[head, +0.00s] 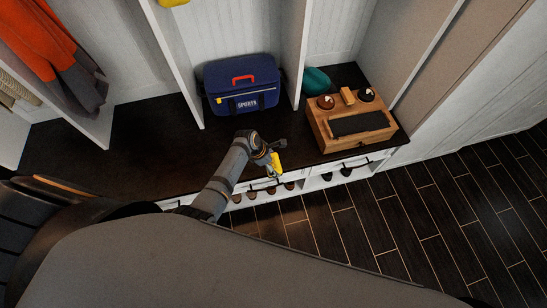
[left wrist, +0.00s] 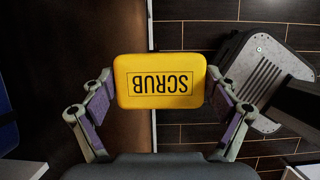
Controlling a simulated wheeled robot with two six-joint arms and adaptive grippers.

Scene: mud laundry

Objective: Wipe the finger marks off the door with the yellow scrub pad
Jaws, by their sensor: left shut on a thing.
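The yellow scrub pad (left wrist: 160,101), marked SCRUB, is held between the two fingers of my left gripper (left wrist: 161,82) in the left wrist view. In the head view my left gripper (head: 270,157) is above the front edge of the dark bench, with the yellow pad (head: 277,163) showing small at its tip. The pad is clear of the bench front as far as I can tell. No finger marks can be made out in either view, and I cannot tell which panel is the door. My right gripper is not in view.
A dark bench (head: 75,150) carries a blue SPORTS bag (head: 240,88), a teal item (head: 316,81) and a wooden box (head: 338,147) with a dark front panel. Shoes (head: 270,190) sit in cubbies beneath. An orange garment (head: 45,40) hangs left. Dark tiled floor (head: 420,220) is open at right.

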